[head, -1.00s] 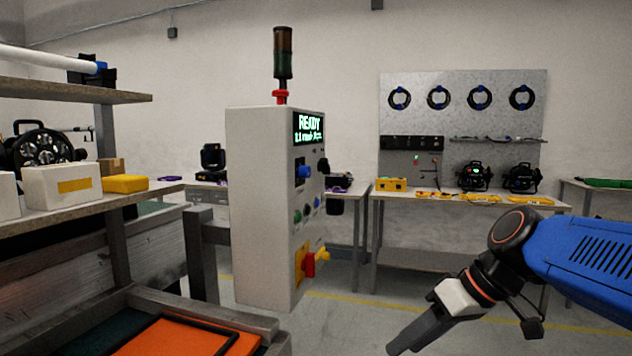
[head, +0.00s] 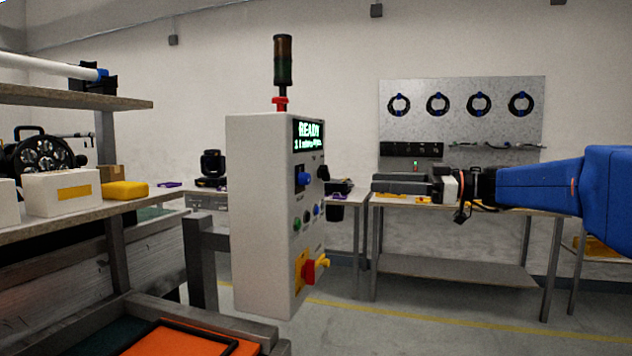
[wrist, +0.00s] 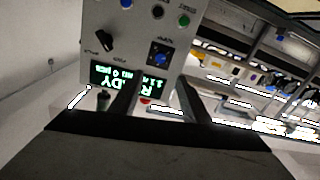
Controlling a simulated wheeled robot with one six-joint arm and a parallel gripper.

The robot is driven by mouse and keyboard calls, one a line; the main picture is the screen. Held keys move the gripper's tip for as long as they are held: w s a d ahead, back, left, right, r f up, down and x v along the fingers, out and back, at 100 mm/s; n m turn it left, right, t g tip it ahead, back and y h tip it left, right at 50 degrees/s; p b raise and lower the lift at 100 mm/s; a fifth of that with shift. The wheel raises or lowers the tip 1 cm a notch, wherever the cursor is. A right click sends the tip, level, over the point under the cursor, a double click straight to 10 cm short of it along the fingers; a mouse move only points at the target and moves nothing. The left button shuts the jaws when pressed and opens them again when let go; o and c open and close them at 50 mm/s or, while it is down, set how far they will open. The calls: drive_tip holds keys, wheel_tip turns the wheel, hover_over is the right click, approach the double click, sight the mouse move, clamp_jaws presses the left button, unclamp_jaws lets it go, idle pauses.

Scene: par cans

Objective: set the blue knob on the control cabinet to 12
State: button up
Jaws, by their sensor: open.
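The control cabinet (head: 262,215) is a light grey box with a lit READY screen (head: 309,136), its front seen at a slant in the head view. The blue knob (head: 303,176) is below the screen. In the wrist view the cabinet appears upside down, with the blue knob (wrist: 160,55) showing a light pointer mark; its scale is too small to read. My gripper (head: 376,186) is to the right of the cabinet front, level with the knobs and apart from it. In the wrist view my gripper (wrist: 160,95) is open and empty, its fingers pointing towards the panel.
A black knob (head: 323,173) sits beside the blue one. Small buttons are below, then a red and yellow switch (head: 309,271). A stack light (head: 283,62) stands on top. A shelf (head: 75,209) is at left and a workbench (head: 455,208) behind my arm.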

sight(309, 179)
drive_tip(key=x, duration=1.6)
drive_tip(key=shift+a, duration=0.35)
drive_tip(key=c, duration=1)
